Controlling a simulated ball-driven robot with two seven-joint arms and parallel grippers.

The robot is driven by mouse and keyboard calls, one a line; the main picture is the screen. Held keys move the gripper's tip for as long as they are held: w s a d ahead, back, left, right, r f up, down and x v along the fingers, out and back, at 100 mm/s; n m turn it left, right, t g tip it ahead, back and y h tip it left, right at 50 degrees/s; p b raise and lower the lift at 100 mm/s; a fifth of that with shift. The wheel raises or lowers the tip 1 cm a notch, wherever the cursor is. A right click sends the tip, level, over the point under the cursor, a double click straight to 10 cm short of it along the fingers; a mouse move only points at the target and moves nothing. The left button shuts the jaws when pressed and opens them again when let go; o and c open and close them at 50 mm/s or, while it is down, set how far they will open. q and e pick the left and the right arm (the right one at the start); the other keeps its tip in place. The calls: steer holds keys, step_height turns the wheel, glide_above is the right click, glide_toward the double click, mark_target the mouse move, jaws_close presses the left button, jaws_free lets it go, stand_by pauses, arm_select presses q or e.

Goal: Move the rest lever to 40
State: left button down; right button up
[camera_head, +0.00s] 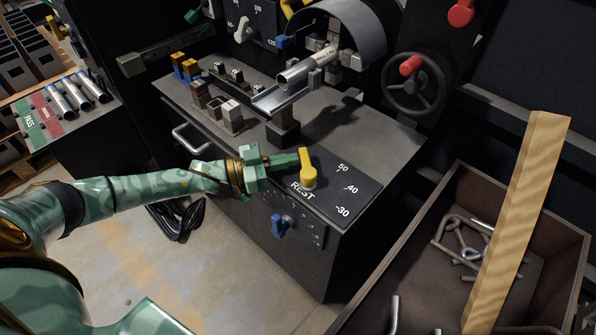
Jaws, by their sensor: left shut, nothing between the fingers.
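The yellow rest lever (307,165) stands on a dark dial plate on the machine's top front corner. The plate (343,203) is marked REST with 50, 40 and 30 to the lever's right. The lever's upper end leans up and away from those numbers, so its exact setting cannot be read. My left gripper (297,159) reaches in from the left, shut and empty. Its fingertips are right beside the lever's upper left side; whether they touch it cannot be told. My right gripper is not in view.
A blue knob (279,226) sits on the machine's front face below. A metal tube (307,70) rests in a trough behind, with a black handwheel (417,84) to its right. A brown bin (404,249) holding metal hooks and a wooden plank (522,215) stands at right.

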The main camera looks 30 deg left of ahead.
mark_target(304, 154)
arm_select(q)
steer(key=shift+w+d+r, duration=0.1)
steer(key=shift+w+d, duration=0.15)
steer(key=shift+w, duration=0.35)
steer(key=shift+w+d, duration=0.25)
steer(key=shift+w, duration=0.35)
steer(key=shift+p+x, duration=0.35)
steer(key=shift+x, duration=0.55)
steer(key=shift+w+d, duration=0.1)
